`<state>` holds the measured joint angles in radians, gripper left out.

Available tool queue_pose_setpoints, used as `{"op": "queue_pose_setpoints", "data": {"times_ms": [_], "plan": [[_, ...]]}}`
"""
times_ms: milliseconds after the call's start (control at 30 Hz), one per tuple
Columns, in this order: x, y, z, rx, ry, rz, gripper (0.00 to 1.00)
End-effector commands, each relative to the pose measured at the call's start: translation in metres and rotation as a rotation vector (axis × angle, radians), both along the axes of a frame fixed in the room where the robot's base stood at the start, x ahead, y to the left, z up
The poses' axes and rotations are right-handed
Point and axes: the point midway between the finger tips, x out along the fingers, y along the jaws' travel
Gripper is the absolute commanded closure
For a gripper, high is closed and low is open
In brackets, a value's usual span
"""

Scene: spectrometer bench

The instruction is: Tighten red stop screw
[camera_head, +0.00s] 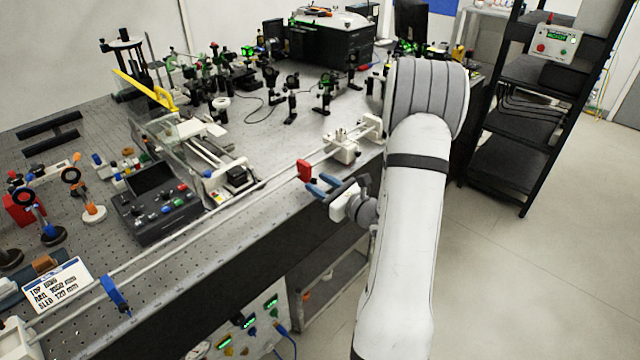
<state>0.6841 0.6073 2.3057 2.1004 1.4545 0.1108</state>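A small upright red block (304,171), which looks like the red stop, sits on the long rail (205,228) along the bench's front edge. Its screw is too small to make out. My gripper (318,184) is at the front edge, just right of and below the red block in the picture. Its two blue-tipped fingers are spread apart with a visible gap and nothing seen between them. The fingertips point towards the red block; I cannot tell whether they touch it.
A blue stop (115,293) sits farther left on the rail, near a printed card (57,284). A pale carriage (343,147) stands near the rail's right end. A control box (157,207) and optics crowd the bench. A black shelf rack (512,130) stands right; the floor between is clear.

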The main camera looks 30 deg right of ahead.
Motion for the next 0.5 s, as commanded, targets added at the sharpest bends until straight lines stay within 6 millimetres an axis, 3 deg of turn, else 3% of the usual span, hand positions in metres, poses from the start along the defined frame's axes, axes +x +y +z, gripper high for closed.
{"op": "queue_pose_setpoints", "data": {"times_ms": [233,500], "plan": [[0.0013,0.0008,-0.0002,0.000,0.000,0.001,0.63],[0.0012,0.0011,-0.0003,0.000,0.001,0.001,0.85]]}}
